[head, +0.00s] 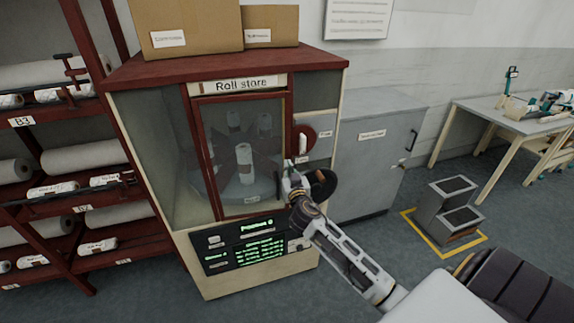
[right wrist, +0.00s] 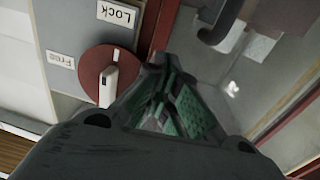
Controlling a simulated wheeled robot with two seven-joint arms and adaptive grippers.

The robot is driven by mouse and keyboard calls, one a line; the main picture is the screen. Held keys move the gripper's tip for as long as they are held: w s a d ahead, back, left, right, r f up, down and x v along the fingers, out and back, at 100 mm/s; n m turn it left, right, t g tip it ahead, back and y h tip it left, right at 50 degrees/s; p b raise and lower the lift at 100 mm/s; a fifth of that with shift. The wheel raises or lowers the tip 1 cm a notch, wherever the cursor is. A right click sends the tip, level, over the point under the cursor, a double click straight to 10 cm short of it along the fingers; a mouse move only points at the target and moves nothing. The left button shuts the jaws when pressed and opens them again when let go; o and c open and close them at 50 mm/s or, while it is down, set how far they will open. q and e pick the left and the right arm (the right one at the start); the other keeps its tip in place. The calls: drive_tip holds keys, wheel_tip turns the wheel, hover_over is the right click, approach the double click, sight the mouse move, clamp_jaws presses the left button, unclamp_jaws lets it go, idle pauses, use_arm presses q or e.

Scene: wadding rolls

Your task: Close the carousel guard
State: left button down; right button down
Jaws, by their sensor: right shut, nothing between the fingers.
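The carousel guard (head: 205,151) is a red-framed clear door on the front of the roll store cabinet (head: 330,64). It appears to stand in its opening; I cannot tell whether it is fully seated. Behind it a white roll (head: 244,160) stands on the round carousel. A red dial (head: 311,133) with a white lever is right of the door, beside labels Free and Lock; the dial also shows in the right wrist view (right wrist: 86,83). My right gripper (head: 288,166) is shut and empty, by the door's right edge below the dial. A dark curved handle (right wrist: 224,30) is near its fingertips.
A control panel (head: 250,246) with green text is below the door. A shelf rack of rolls (head: 60,210) stands left, a grey cabinet (head: 375,160) right. Grey boxes (head: 450,206) stand on a yellow-marked floor patch. Cartons (head: 190,22) sit on top.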

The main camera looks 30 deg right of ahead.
sight(286, 157)
drive_tip(key=shift+x, duration=1.2)
drive_tip(key=w, duration=0.1)
drive_tip(key=w+d+n+y, duration=0.1)
drive_tip(key=w+y, duration=0.1)
drive_tip(key=shift+w+d+r+n+t, duration=0.2)
drive_tip(key=shift+d+n+t, duration=0.1)
drive_tip(key=shift+r, duration=0.15)
